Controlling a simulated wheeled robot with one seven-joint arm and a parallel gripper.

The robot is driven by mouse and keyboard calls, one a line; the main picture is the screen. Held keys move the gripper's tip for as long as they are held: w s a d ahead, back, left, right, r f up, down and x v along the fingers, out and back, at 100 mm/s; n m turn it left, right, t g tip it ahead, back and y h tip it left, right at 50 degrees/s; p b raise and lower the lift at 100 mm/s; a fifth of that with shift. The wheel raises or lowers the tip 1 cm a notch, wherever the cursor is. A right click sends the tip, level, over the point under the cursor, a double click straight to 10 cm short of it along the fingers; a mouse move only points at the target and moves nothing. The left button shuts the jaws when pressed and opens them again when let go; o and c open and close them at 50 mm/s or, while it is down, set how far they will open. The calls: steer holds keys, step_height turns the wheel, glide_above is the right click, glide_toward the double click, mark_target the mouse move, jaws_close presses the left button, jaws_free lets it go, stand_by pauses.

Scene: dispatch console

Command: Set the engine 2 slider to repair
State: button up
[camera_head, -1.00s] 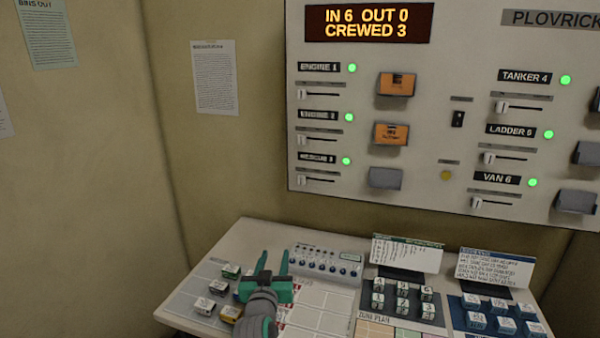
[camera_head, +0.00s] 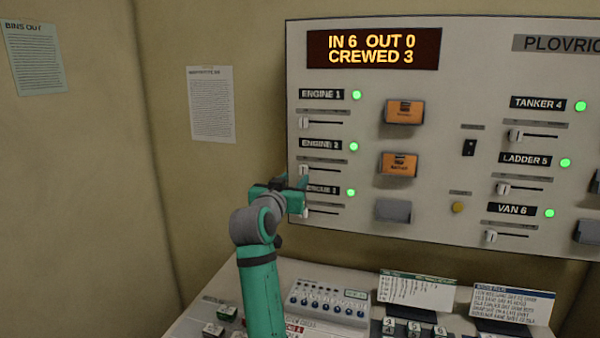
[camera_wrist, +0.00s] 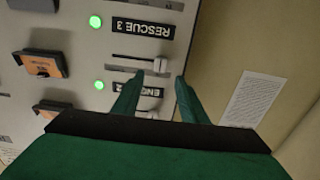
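The engine 2 slider (camera_head: 303,170) is a pale knob on a dark horizontal slot below its ENGINE 2 label (camera_head: 321,146). The knob stands at the slot's left end. In the wrist view, which is upside down, the engine 2 slider (camera_wrist: 160,65) appears between and just beyond my green fingertips. My gripper (camera_head: 293,183) is open and empty in front of the panel, just below the engine 2 slot and over part of the RESCUE 3 label. It also shows in the wrist view (camera_wrist: 160,79). I cannot tell whether a finger touches the knob.
The engine 1 slider (camera_head: 303,123) sits above and the rescue 3 slider (camera_head: 305,212) below, both at left. Orange tags (camera_head: 400,164) lie to the right of the slots. A desk (camera_head: 260,272) with switches and blocks is below.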

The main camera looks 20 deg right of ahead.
mark_target(302, 170)
steer(key=x, duration=0.7)
steer(key=shift+w+d, duration=0.2)
steer(key=shift+w, duration=0.15)
steer(key=shift+d, duration=0.3)
steer(key=shift+w+a, duration=0.1)
steer(key=shift+a, duration=0.05)
steer(key=c, duration=1)
steer(key=shift+a, duration=0.1)
